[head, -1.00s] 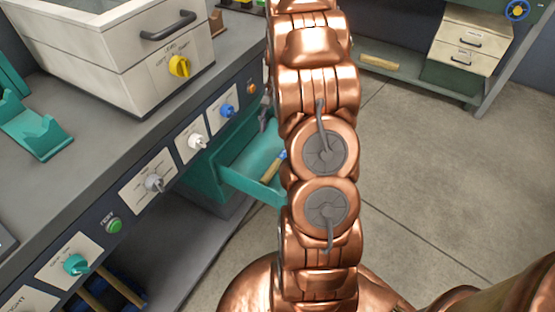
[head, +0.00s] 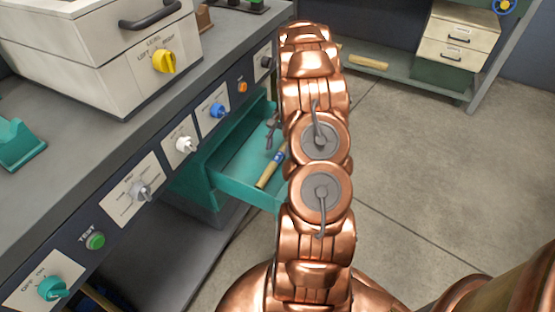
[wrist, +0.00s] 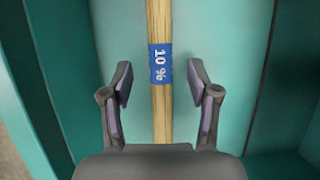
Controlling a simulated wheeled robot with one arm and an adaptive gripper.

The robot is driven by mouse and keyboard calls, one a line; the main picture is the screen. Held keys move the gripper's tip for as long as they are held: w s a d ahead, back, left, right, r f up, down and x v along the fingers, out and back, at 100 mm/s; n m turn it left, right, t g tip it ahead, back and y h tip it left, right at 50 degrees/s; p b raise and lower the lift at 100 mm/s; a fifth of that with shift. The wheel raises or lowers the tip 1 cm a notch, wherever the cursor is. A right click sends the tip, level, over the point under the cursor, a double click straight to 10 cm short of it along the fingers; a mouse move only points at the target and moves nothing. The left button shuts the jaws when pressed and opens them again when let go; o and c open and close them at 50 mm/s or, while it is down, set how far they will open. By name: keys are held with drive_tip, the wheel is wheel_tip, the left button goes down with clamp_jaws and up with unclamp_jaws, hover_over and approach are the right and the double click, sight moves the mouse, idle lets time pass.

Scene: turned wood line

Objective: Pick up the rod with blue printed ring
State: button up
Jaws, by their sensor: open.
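The wooden rod with the blue printed ring (head: 270,169) lies in the open teal drawer (head: 228,183) under the workbench. Part of it is hidden behind my arm in the head view. In the wrist view the rod (wrist: 159,115) runs up and down the picture, and its blue ring (wrist: 160,64) reads "10 %". My gripper (wrist: 160,82) is open and empty, with one finger on each side of the rod near the ring. Neither finger visibly touches the rod. In the head view my gripper is mostly hidden, with a dark finger part showing over the drawer.
The bench front with knobs (head: 140,190) and a green test button (head: 95,241) stands left of the drawer. A white box with a yellow knob (head: 163,61) sits on the bench. Drawer walls (wrist: 258,80) flank my gripper. The floor at right is clear.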

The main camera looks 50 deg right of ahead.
sight(277, 157)
drive_tip(key=x, duration=0.4)
drive_tip(key=shift+f+b, duration=0.15)
drive_tip(key=shift+b, duration=0.15)
drive_tip(key=shift+c, duration=0.4)
clamp_jaws()
